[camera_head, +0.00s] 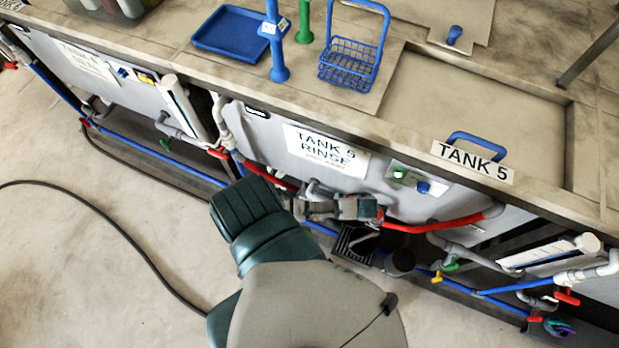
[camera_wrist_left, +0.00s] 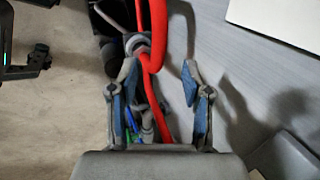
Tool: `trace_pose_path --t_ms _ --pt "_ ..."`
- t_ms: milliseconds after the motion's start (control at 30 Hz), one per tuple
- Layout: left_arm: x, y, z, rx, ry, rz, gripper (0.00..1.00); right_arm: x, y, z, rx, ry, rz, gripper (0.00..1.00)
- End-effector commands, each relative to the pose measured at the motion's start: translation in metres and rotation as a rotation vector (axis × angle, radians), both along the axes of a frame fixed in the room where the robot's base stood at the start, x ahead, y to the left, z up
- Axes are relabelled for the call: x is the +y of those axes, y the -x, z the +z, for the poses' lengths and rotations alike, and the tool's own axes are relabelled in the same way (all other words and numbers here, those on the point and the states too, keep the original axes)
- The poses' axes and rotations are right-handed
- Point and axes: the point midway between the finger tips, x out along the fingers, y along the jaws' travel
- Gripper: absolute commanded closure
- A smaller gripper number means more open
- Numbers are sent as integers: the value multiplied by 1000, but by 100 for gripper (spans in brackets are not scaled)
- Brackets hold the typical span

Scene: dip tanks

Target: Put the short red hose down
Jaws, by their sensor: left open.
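The red hose (camera_head: 440,226) runs along the front of the tank 5 rinse panel, with one end near a grey pipe on the right. A red length (camera_head: 268,178) also shows left of my gripper; I cannot tell whether it is the same hose. My left gripper (camera_head: 376,210) is close to the panel, just left of the longer red length. In the left wrist view, my left gripper (camera_wrist_left: 161,68) is open, and red hose (camera_wrist_left: 157,35) runs beyond and between its fingers. I cannot tell whether it touches them. My right gripper is not in view.
The tank panel (camera_head: 280,140) is close beside the gripper. Blue pipe (camera_head: 180,162), valves and a black drain grate (camera_head: 356,244) lie low along it. A blue basket (camera_head: 350,66) and blue tray (camera_head: 232,32) stand on the ledge. The floor (camera_head: 90,250) at left has a black cable.

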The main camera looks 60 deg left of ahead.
Motion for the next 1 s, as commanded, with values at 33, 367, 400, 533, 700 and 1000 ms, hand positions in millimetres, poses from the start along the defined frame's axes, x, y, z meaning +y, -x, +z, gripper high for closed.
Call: trace_pose_path --t_ms 33,367,400,533,700,1000 --pt "0 0 -1 1 1 1 51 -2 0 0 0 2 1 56" --pt "22 84 -164 80 180 279 51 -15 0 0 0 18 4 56" --pt "25 114 -195 97 216 347 51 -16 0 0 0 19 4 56" --pt "23 217 -264 137 310 547 51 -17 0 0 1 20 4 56" --pt "13 319 -300 167 373 721 51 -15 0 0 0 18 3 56" --pt "9 354 -306 172 392 780 51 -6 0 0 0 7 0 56"
